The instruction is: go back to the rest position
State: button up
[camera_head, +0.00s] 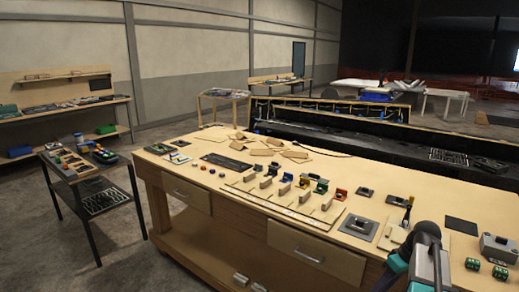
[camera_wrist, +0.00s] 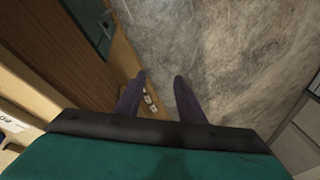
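My gripper (camera_wrist: 160,80) shows in the wrist view with its two dark fingers apart and nothing between them. Beyond the fingers are grey floor (camera_wrist: 215,60) and a wooden edge. In the head view my arm rises at the lower right, in front of the near right part of the wooden workbench (camera_head: 225,214). Its grey and teal links hide part of the bench there. I cannot make out the fingertips in the head view.
A row of small coloured blocks and holders (camera_head: 303,182) lines the bench top. Green cubes (camera_head: 472,264) and a grey box (camera_head: 498,249) sit near my arm. A dark side table (camera_head: 86,172) stands left. Open floor (camera_head: 35,235) lies at the left.

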jog(key=s+a+f+n+g+b, duration=0.15)
jog(key=s+a+f, duration=0.25)
jog(key=a+f, duration=0.7)
jog(key=s+a+f+g, duration=0.3)
jog(key=s+a+f, duration=0.2)
jog(key=a+f, duration=0.7)
jog(key=s+a+f+m+g+h+b, duration=0.1)
jog(key=s+a+f+m, duration=0.1)
jog(key=s+f, duration=0.7)
jog(key=s+a+f+m+g+h, duration=0.1)
jog(key=s+a+f+m+h, duration=0.1)
jog(key=s+f, duration=0.8)
jog(key=shift+s+f+m+b, duration=0.15)
jog(key=shift+s+m+b, duration=0.25)
jog(key=shift+s+m, duration=0.5)
